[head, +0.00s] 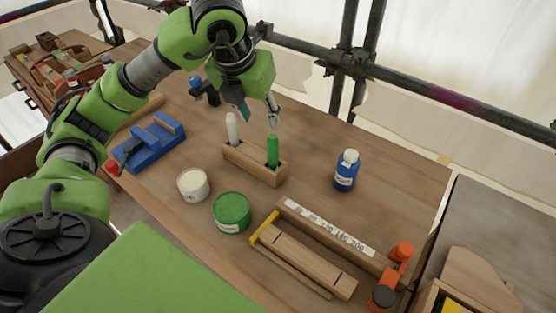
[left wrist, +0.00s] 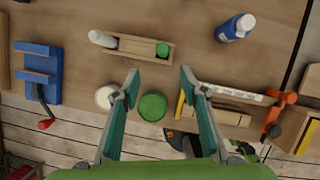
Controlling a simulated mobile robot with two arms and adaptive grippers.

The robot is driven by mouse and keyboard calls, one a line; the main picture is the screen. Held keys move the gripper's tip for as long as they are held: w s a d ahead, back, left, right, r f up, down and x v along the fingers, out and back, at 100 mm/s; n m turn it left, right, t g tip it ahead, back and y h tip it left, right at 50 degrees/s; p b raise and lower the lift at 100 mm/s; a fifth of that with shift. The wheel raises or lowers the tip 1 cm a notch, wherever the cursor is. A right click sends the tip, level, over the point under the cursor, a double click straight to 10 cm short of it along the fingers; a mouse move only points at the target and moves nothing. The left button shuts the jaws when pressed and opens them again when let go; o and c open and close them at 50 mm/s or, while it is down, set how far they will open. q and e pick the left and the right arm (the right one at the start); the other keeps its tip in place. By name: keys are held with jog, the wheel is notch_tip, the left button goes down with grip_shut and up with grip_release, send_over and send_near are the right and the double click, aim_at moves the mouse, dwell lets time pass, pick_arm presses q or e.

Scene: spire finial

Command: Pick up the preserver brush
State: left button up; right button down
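A wooden holder (head: 250,168) on the bench carries two upright handles, a white one (head: 232,128) and a green one (head: 272,151). I cannot tell from any marking which is the preserver brush. The holder also shows in the left wrist view (left wrist: 140,47), with the white handle (left wrist: 103,39) at its left and the green one (left wrist: 162,49) at its right. My left gripper (head: 260,114) is open and empty, above and behind the holder in the head view. In the left wrist view its fingers (left wrist: 160,74) are spread with nothing between the tips. My right gripper is not in view.
A white tin (head: 193,185) and a green tin (head: 231,212) stand in front of the holder. A blue bottle (head: 346,170) is to the right, a blue vise (head: 152,140) to the left. A wooden piece (head: 306,262) and an orange clamp (head: 384,289) lie front right.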

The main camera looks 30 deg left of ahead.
aim_at(273, 145)
pick_arm(q)
jog(key=x, duration=0.9)
jog(key=shift+w+f, duration=0.25)
jog(key=shift+f, duration=0.05)
jog(key=x, duration=0.1)
jog(key=p+x, duration=0.1)
jog(key=x, duration=0.1)
jog(key=p+x, duration=0.1)
jog(key=shift+s+d+f, duration=0.1)
jog(key=shift+d+f, duration=0.15)
jog(key=shift+f, duration=0.5)
grip_shut()
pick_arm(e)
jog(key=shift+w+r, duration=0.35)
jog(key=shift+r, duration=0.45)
